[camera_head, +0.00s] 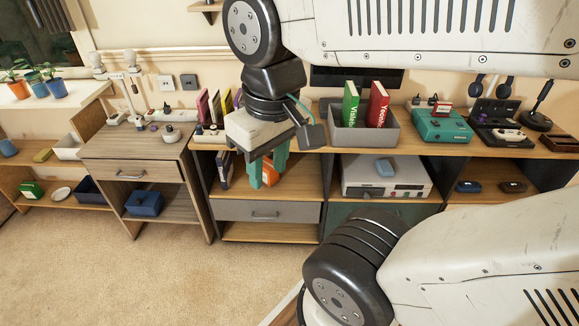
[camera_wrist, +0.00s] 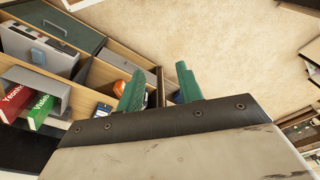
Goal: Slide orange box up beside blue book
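The orange box (camera_head: 270,172) stands in the open shelf bay of the middle cabinet, partly hidden behind my gripper's fingers. In the wrist view the orange box (camera_wrist: 122,88) shows beside the left finger, outside the gap between the fingers. A dark blue book (camera_head: 225,168) stands upright at the left side of the same bay, apart from the orange box. My gripper (camera_head: 268,168) points down in front of the bay with its green fingers apart. In the wrist view the gripper (camera_wrist: 160,76) is open, with nothing visibly held.
The cabinet top (camera_head: 313,142) overhangs the bay, and a grey drawer (camera_head: 265,211) lies below it. A grey bin (camera_head: 362,133) with green and red books stands on top. A white device (camera_head: 385,177) fills the bay to the right. The carpet in front is clear.

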